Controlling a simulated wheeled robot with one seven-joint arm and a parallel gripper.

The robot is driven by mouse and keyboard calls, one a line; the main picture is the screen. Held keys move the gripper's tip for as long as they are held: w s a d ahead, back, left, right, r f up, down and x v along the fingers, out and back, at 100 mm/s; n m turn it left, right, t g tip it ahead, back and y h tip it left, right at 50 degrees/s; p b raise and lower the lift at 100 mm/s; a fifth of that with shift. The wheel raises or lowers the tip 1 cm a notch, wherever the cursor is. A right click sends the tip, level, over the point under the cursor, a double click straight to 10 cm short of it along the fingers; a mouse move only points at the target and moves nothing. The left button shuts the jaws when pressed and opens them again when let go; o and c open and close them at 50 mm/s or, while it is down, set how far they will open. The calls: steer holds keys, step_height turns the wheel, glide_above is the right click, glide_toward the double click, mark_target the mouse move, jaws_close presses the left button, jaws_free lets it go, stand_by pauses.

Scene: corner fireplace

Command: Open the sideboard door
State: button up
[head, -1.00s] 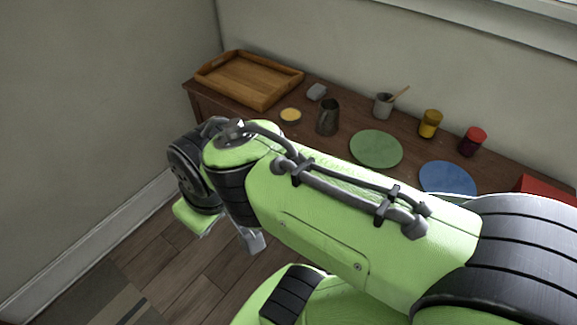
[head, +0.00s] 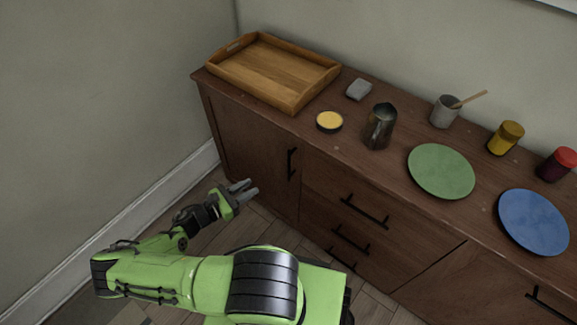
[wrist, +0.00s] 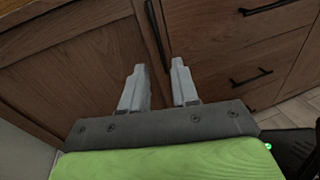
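The dark brown wooden sideboard (head: 385,180) stands against the wall. Its left door (head: 245,150) is shut and has a black vertical bar handle (head: 291,164) near its right edge. My gripper (head: 247,188) is in front of this door, below and to the left of the handle in the head view, apart from it. In the wrist view, the two grey fingers of my gripper (wrist: 160,80) are spread with nothing between them. The door (wrist: 75,70) fills the left of that view, and part of the black handle (wrist: 156,32) shows just beyond the fingertips.
Black drawer handles (head: 364,211) sit right of the door. On top are a wooden tray (head: 322,87), yellow-topped tin (head: 329,121), metal jug (head: 379,127), green plate (head: 441,171), blue plate (head: 533,222) and several small items. Wall and baseboard (head: 120,225) are at left.

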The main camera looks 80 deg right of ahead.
steer(key=s+d+n+h, duration=0.1)
steer(key=d, duration=0.1)
steer(key=b, duration=0.1)
glide_above(289, 176)
steer(key=shift+w+d+f, duration=0.1)
steer(key=shift+d+f, duration=0.2)
steer(key=shift+f, duration=0.1)
jaws_close()
